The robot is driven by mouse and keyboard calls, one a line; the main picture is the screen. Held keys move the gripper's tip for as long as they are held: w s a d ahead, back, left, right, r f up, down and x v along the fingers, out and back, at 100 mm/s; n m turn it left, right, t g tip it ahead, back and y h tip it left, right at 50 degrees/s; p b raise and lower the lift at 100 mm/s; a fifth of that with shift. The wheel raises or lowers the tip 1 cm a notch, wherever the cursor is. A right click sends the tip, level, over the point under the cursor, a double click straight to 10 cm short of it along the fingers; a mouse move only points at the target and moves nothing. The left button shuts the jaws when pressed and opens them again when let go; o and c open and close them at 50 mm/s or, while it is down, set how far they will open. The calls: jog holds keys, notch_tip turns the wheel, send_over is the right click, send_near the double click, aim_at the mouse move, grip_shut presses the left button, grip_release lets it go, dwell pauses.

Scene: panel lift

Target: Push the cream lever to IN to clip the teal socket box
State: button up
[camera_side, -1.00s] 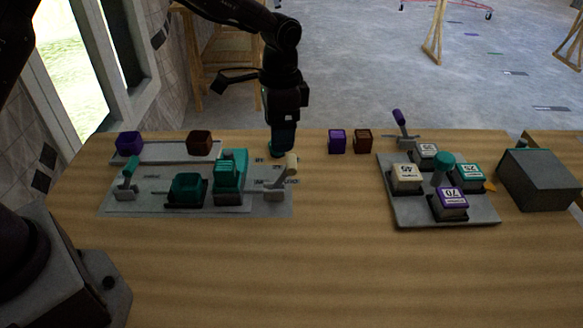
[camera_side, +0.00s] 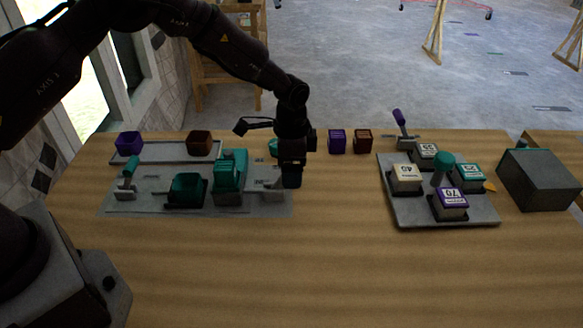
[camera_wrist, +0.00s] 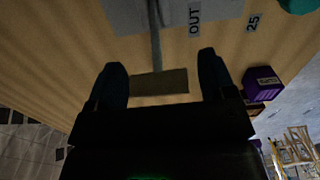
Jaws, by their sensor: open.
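My gripper (camera_side: 291,182) points down at the right end of the grey panel (camera_side: 150,203). In the wrist view its two fingers (camera_wrist: 162,72) are apart, with the cream lever's tip (camera_wrist: 160,84) between them; contact cannot be told. The lever's grey stem runs up to its plate, beside an OUT label (camera_wrist: 195,18). In the side view my gripper hides the cream tip; the grey lever mount (camera_side: 270,184) shows at its left. A teal box (camera_side: 187,188) sits in a dark holder on the panel, left of a taller teal block (camera_side: 230,172).
A teal-handled lever (camera_side: 128,172) stands at the panel's left. Purple (camera_side: 129,143) and brown (camera_side: 199,143) boxes sit behind. Purple (camera_side: 337,141) and brown (camera_side: 363,141) blocks stand right of my gripper. A grey board (camera_side: 430,215) holds several numbered blocks. The front table is clear.

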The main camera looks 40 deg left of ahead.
jog(key=shift+f, duration=0.5)
jog(key=c, duration=1.3)
jog(key=shift+s+a+r+t+h, duration=0.35)
jog(key=shift+s+a+t+h, duration=0.2)
jog(key=shift+t+h, duration=0.25)
jog(key=shift+s+a+r+t+h, duration=0.1)
jog(key=shift+s+a+t+h, duration=0.25)
jog(key=shift+t+h, duration=0.25)
jog(key=shift+s+a+r+t+h, duration=0.1)
jog(key=shift+s+a+t+h, duration=0.2)
jog(key=shift+t+h, duration=0.3)
jog(key=o, duration=1.3)
